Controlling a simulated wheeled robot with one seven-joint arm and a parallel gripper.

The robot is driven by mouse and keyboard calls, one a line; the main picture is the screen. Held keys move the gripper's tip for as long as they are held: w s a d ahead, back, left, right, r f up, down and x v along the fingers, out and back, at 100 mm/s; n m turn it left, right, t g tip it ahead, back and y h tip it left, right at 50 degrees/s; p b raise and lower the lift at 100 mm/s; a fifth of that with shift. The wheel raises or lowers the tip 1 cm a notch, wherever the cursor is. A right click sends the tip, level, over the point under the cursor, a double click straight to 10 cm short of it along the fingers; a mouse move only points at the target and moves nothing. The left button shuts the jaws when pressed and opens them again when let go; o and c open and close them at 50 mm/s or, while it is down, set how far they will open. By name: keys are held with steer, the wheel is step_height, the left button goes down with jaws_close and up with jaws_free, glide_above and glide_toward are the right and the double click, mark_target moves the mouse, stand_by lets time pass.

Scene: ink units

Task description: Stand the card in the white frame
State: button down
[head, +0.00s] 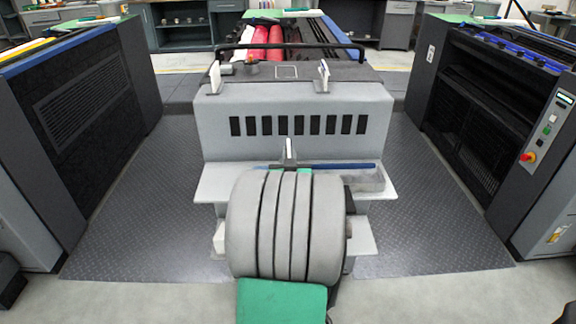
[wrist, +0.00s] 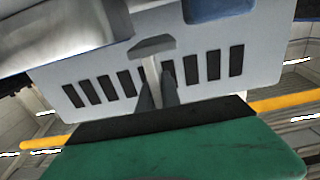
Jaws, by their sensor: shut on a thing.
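The card (head: 289,148) is a small, pale upright piece, seen nearly edge-on just beyond my arm in the head view. In the wrist view the card (wrist: 152,66) stands between the two dark fingers of my gripper (wrist: 157,86), with a wider grey foot at its end. My gripper is shut on it. The arm hides most of the gripper in the head view. The white frame (head: 287,78) is a thin white outline on the dark top of the middle machine, beyond and above the card. The frame looks empty.
Two white upright pieces stand on the machine top, one left (head: 215,77) and one right (head: 323,76) of the frame. A dark rail (head: 290,46) runs behind. Below the slotted front panel (head: 220,145), a shelf carries a blue bar (head: 345,166). Dark machines flank both sides.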

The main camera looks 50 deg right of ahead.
steer(key=shift+w+d+f, duration=0.25)
steer(key=shift+w+f, duration=0.15)
steer(key=shift+f, duration=0.15)
steer(key=shift+f+b, duration=0.35)
steer(key=shift+f, duration=1.15)
steer(key=shift+f, duration=0.2)
steer(key=c, duration=1.5)
jaws_free()
steer(key=shift+c, duration=0.2)
steer(key=shift+r, duration=0.15)
